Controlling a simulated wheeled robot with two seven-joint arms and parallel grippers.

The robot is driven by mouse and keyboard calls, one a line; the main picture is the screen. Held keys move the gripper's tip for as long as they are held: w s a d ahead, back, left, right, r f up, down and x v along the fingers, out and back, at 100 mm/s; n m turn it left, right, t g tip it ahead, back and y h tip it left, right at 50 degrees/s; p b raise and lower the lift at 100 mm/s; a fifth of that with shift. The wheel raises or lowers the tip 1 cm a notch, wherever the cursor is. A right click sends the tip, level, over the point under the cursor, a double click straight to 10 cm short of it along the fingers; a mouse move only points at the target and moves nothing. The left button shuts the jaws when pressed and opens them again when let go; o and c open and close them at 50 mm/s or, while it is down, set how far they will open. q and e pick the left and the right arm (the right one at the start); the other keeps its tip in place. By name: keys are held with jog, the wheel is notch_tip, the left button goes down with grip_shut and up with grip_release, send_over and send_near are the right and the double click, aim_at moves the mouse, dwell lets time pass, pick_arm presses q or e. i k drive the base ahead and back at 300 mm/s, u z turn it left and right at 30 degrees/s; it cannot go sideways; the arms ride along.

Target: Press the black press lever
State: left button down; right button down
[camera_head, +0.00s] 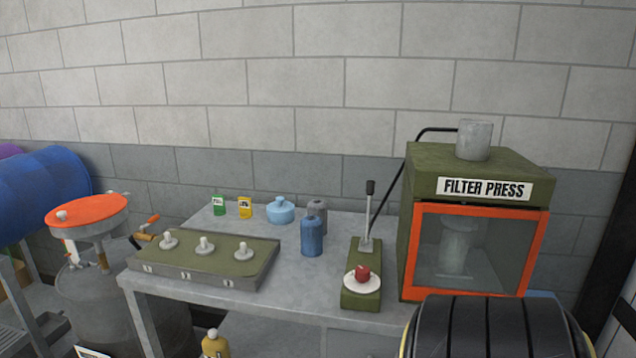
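The filter press (425,172) is a green box with an orange-framed glass door, standing at the right end of the table. A thin black bent bar (436,129) rises along its left side and bends over toward its top. To its left, a green base (361,300) carries an upright lever with a black grip (370,187). A red knob (362,272) sits on a white disc on the front of that base. I cannot tell which of these two black parts is the press lever. Neither gripper is in view.
A black ribbed rounded thing (490,330) blocks the front right. An orange-topped drum (88,215) stands at left.

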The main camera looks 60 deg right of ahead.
aim_at(370, 184)
jog(key=z, duration=0.85)
jog(key=i, duration=1.15)
jog(key=z, duration=1.2)
